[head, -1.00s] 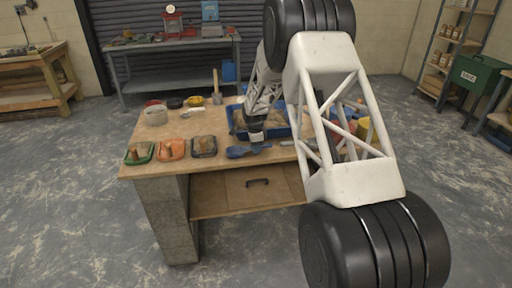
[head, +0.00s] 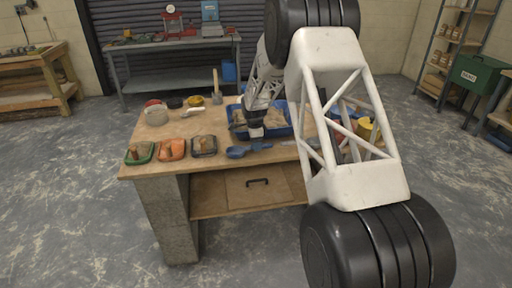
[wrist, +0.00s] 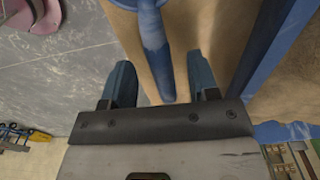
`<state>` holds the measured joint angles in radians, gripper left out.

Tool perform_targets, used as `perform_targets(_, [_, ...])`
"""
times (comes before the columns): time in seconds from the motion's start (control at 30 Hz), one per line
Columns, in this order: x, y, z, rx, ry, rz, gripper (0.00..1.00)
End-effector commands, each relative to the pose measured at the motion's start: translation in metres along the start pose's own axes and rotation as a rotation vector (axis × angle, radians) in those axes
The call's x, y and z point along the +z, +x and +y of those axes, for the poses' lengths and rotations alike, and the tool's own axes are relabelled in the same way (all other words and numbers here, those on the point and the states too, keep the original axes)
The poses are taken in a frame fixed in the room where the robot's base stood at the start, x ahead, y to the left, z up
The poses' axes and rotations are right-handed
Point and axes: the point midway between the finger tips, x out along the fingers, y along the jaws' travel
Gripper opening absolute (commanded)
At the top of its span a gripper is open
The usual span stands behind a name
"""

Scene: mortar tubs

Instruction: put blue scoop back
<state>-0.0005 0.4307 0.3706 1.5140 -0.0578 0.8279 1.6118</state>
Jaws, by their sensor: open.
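The blue scoop (head: 238,152) lies on the wooden workbench near its front edge, in front of the blue tub (head: 290,131). In the wrist view the scoop's blue handle (wrist: 154,42) runs down between my two fingers, with clear space on both sides. The scoop's bowl is mostly cut off at the top edge. My gripper (wrist: 158,62) is open around the line of the handle and not closed on it. In the head view my gripper (head: 257,144) points down beside the scoop's handle end. The tub wall (wrist: 285,45) stands to the right in the wrist view.
Three floats with wooden handles, green (head: 139,153), orange (head: 172,149) and dark grey (head: 204,145), lie left of the scoop. A round container (head: 156,115) stands behind them. My arm hides much of the bench's right side, where a yellow item (head: 365,128) partly shows.

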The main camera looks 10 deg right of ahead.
Motion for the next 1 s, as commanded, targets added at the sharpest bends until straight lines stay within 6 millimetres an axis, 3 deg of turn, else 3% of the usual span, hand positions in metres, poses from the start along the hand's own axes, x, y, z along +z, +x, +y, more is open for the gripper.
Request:
perform_targets(0.4, [0.0,-0.049,0.0,-0.002,0.0,0.0,0.55])
perform_targets(1.0, [0.0,-0.058,0.002,-0.003,-0.008,0.0,0.55])
